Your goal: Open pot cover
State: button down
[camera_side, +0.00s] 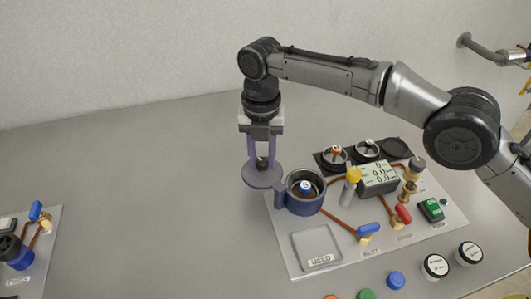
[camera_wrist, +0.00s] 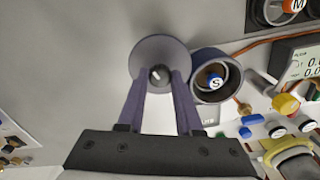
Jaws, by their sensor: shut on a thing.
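My gripper (camera_side: 262,158) is shut on the dark knob of the pot cover (camera_side: 258,178), a round blue-grey disc. The cover is held to the left of the blue pot (camera_side: 304,200), apart from the pot's opening, and looks roughly level. The pot is open at the top, and a blue piece marked "S" (camera_side: 305,187) shows inside it. In the wrist view, the cover (camera_wrist: 160,50) lies between my fingertips (camera_wrist: 160,76), and the pot (camera_wrist: 219,91) is just to its right. I cannot tell how high the cover is above the table.
A panel (camera_side: 283,238) carries the pot, a square marked "USED" (camera_side: 318,248), a digital display (camera_side: 379,178), a blue valve handle (camera_side: 368,229) and a red one (camera_side: 403,214). Loose round caps (camera_side: 395,280) lie in front. Another panel (camera_side: 40,262) is at far left. The table between is clear.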

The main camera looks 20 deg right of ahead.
aim_at(262, 161)
jog(key=shift+a+r+n, duration=0.1)
jog(key=shift+a+n, duration=0.1)
jog(key=shift+n, duration=0.1)
jog(key=c, duration=0.6)
grip_release()
jog(key=shift+s+r, duration=0.1)
jog(key=shift+r, duration=3.6)
jog(key=shift+d, duration=0.15)
